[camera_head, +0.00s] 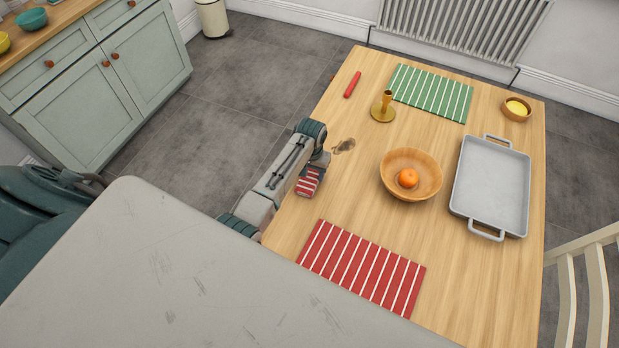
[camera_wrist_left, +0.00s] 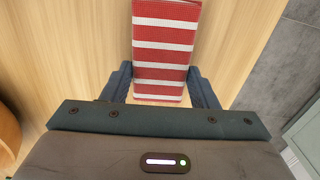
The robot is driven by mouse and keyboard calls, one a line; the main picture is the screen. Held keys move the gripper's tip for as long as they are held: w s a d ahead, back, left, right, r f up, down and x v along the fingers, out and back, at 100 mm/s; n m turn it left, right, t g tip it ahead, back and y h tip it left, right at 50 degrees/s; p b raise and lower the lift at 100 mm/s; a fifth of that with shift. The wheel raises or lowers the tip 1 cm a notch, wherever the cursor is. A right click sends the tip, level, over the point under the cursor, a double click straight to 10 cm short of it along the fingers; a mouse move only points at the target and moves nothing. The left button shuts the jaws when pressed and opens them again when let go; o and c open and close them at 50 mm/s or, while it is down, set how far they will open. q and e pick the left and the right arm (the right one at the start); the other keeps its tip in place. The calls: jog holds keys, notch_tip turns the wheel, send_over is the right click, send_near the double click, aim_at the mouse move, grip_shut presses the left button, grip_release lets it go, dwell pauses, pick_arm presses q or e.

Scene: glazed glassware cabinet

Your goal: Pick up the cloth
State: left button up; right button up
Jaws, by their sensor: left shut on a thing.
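The cloth (camera_head: 308,182) is a small folded piece with red and white stripes at the left side of the table. My left gripper (camera_head: 314,170) is at it and partly hides it in the head view. In the left wrist view the cloth (camera_wrist_left: 162,45) lies between the two dark fingers of my left gripper (camera_wrist_left: 161,86), which is shut on it. I cannot tell whether the cloth touches the tabletop. My right gripper is not in view.
The wooden table (camera_head: 480,270) holds a red striped mat (camera_head: 362,268), green striped mat (camera_head: 432,92), wooden bowl (camera_head: 425,165) with an orange (camera_head: 408,178), grey tray (camera_head: 492,185), brass candlestick (camera_head: 384,108), red stick (camera_head: 352,84) and small yellow-filled bowl (camera_head: 516,109).

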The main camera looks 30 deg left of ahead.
aim_at(310, 175)
pick_arm(q)
jog(key=shift+r+b, duration=0.4)
jog(key=shift+r, duration=0.2)
jog(key=shift+s+a+r+b, duration=0.1)
jog(key=shift+s+r+b, duration=0.15)
jog(key=shift+r+b, duration=0.55)
jog(key=s+a+b, duration=0.1)
jog(key=s, duration=0.4)
jog(key=s+a+r+b, duration=0.1)
jog(key=s, duration=0.4)
jog(key=s+a+r+b, duration=0.1)
jog(key=s, duration=0.4)
jog(key=shift+s+r, duration=0.1)
jog(key=o, duration=0.4)
jog(key=shift+c, duration=1.5)
